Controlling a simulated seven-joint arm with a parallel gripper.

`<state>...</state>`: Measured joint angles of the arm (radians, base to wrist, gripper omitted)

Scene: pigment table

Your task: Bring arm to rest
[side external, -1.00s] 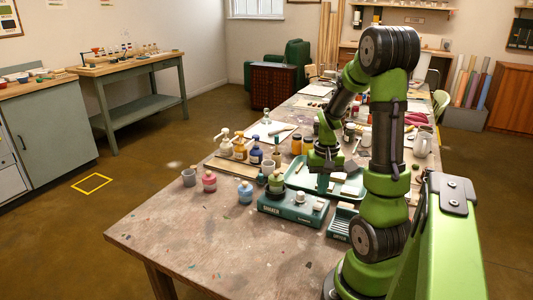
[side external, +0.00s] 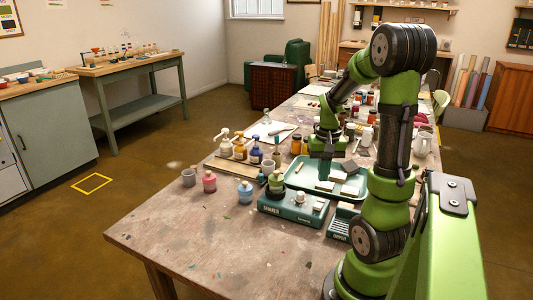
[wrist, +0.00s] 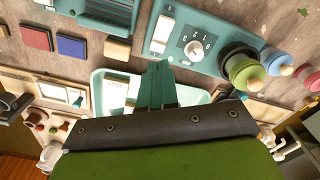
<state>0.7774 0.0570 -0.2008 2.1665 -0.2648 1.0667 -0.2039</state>
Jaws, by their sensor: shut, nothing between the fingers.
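My green arm reaches over the paint-stained table (side external: 160,232). My gripper (side external: 323,172) points down above the teal tray (side external: 297,183), with nothing held. In the wrist view my gripper's teal fingers (wrist: 157,88) are together, with the light-coloured tray (wrist: 98,95) beneath them.
A teal shaker (side external: 285,207) with a knob stands in front of the tray. A pink jar (side external: 209,182), a blue jar (side external: 246,193) and a grey cup (side external: 188,177) stand to its left. Pump bottles (side external: 239,148) stand behind. The front left of the table is clear.

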